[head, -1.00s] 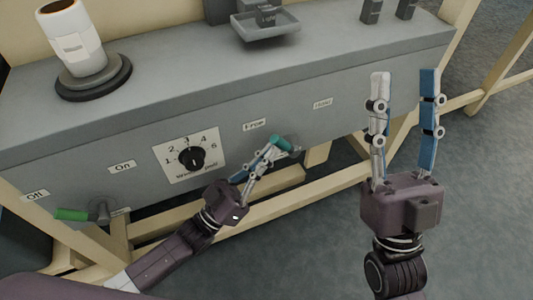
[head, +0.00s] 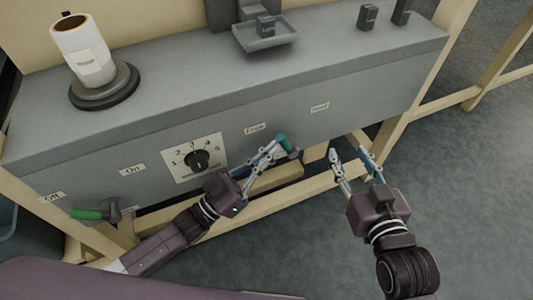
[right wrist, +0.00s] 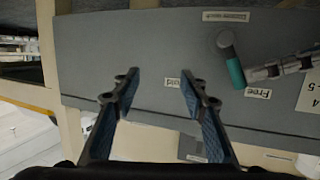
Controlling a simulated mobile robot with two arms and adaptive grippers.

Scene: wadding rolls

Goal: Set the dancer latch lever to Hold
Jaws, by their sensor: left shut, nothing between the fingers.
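The dancer latch lever has a teal handle (head: 284,141) on a grey hub, low on the front of the grey cabinet. It points up between the Free label (head: 255,129) and the Hold label (head: 320,107), nearer Free. In the right wrist view, seen upside down, the teal handle (right wrist: 235,72) leans slightly towards the Free label (right wrist: 258,92), away from Hold (right wrist: 172,83). My left gripper (head: 277,149) is shut and empty, its fingertips against or very close to the handle's Free side. My right gripper (head: 350,153) is open and empty, right of the lever, below Hold.
A green On/Off lever (head: 87,214) and a numbered dial (head: 196,160) are on the same front. A white roll (head: 82,45) on a dark round base and a grey tray (head: 265,38) are on top. Wooden rails (head: 270,180) run below.

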